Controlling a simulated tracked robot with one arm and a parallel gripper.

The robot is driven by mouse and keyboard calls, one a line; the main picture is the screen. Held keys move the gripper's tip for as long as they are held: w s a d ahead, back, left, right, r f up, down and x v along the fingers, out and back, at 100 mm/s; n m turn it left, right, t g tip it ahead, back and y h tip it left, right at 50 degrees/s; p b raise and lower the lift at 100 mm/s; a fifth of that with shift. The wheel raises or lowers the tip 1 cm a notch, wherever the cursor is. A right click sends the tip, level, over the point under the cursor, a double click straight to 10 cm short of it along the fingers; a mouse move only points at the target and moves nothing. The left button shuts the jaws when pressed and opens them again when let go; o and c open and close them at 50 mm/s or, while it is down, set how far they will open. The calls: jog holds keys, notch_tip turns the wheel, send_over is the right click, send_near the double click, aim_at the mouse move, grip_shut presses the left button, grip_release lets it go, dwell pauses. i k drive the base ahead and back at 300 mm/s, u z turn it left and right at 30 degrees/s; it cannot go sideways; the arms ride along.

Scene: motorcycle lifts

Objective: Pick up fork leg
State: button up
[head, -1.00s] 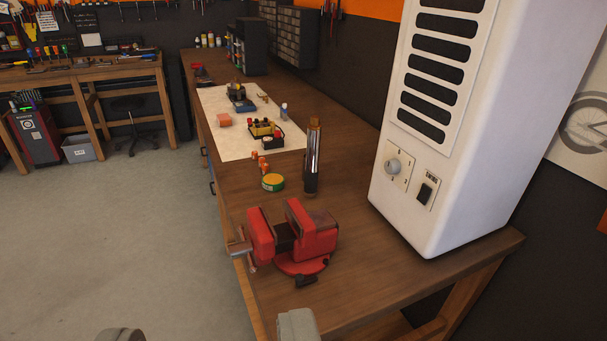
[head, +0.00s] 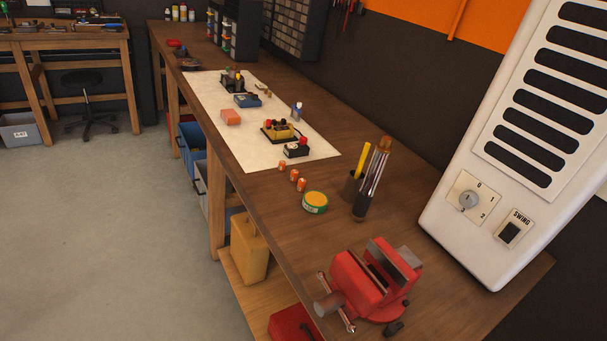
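The fork leg (head: 374,178) looks like a chrome tube with a dark lower end and a brownish-orange top. It stands upright on the wooden workbench (head: 300,235), behind the red vise (head: 373,283) and right of a round green and yellow tin (head: 315,202). A gap separates it from the vise. My gripper is outside the picture, so its fingers and their distance from the fork leg are hidden.
A dark cup with a yellow stick (head: 353,183) stands close behind the fork leg. Small orange pieces (head: 294,176) lie left of it. A white unit (head: 500,210) stands at right. A pale mat (head: 227,138) holds parts. Open floor (head: 120,240) lies left.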

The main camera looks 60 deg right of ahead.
aim_at(378, 162)
jog(key=z, duration=0.15)
jog(key=i, duration=1)
jog(key=z, duration=0.55)
